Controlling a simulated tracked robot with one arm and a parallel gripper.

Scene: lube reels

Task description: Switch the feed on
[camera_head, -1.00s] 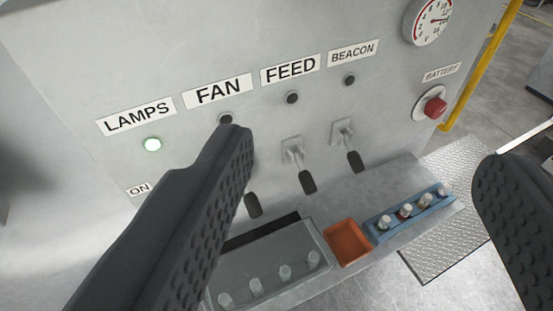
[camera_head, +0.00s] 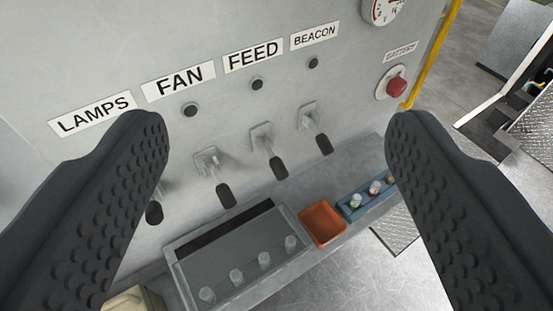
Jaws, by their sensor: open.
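The FEED label (camera_head: 253,56) sits on the grey panel, with a dark, unlit indicator (camera_head: 257,84) below it. Under that is the feed lever (camera_head: 269,152), with its black-tipped handle pointing down and outward. My gripper (camera_head: 275,130) is open and empty, with one black ribbed finger at the left and one at the right of the view. The feed lever shows between the fingers, apart from both and farther off at the panel. The left finger hides the lamps indicator and part of the lamps lever.
The fan lever (camera_head: 213,175) and beacon lever (camera_head: 315,130) flank the feed lever, both handles down. A red battery knob (camera_head: 396,87) is at right. Below are a grey tray (camera_head: 215,291) with fuses, an orange bin (camera_head: 321,224) and a blue rack (camera_head: 350,211). A yellow rail (camera_head: 431,55) runs along the right.

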